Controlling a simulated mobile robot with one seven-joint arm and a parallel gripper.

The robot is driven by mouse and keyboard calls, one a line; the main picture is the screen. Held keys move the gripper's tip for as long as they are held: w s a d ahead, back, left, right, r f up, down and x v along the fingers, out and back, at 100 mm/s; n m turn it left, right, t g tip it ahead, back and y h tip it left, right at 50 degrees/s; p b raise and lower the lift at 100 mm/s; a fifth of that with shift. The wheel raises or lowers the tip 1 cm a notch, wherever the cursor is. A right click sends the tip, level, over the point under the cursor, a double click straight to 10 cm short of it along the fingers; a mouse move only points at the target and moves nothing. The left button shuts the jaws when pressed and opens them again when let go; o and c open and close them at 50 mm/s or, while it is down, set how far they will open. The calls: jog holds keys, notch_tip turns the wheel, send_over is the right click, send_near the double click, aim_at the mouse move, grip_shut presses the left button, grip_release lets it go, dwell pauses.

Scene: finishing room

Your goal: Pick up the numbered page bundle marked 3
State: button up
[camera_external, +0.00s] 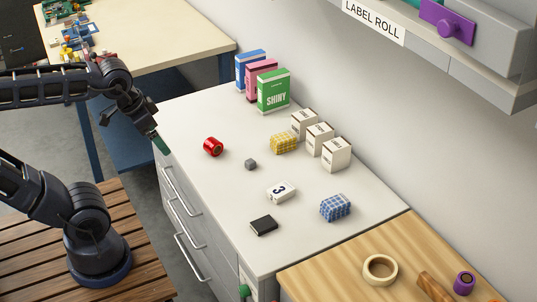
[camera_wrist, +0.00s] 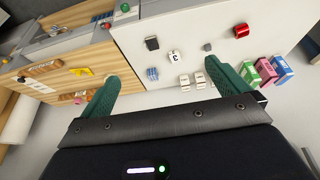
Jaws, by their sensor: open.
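The page bundle marked 3 (camera_external: 281,191) is a small white block lying flat on the grey-white cabinet top (camera_external: 215,185), its black numeral facing up. It also shows in the wrist view (camera_wrist: 173,56), upper middle, small and far from the fingers. My gripper (camera_external: 162,143) is at the left edge of the cabinet top in the external view, well apart from the bundle. In the wrist view its two green fingers (camera_wrist: 160,82) stand wide apart with nothing between them at close range.
Near the bundle are a black flat block (camera_external: 264,225), a blue checked block (camera_external: 335,208), a grey cube (camera_external: 250,164), a yellow checked block (camera_external: 284,143) and a red roll (camera_external: 213,146). White boxes (camera_external: 336,154) and upright coloured boxes (camera_external: 273,91) line the wall side.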

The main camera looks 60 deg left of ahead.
jog(key=shift+c, duration=0.2)
jog(key=n+g+h, duration=0.2)
jog(key=n+g, duration=0.2)
jog(key=n, duration=1.6)
send_over(281, 189)
jog(key=f, duration=3.3)
jog(key=shift+w+a, duration=0.25)
jog(key=shift+a, duration=0.15)
jog(key=f, duration=0.4)
jog(key=shift+s+d+f, duration=0.2)
jog(key=shift+s+d, duration=0.1)
jog(key=shift+s, duration=0.05)
jog(key=shift+d+f, duration=0.1)
jog(key=shift+f, duration=0.3)
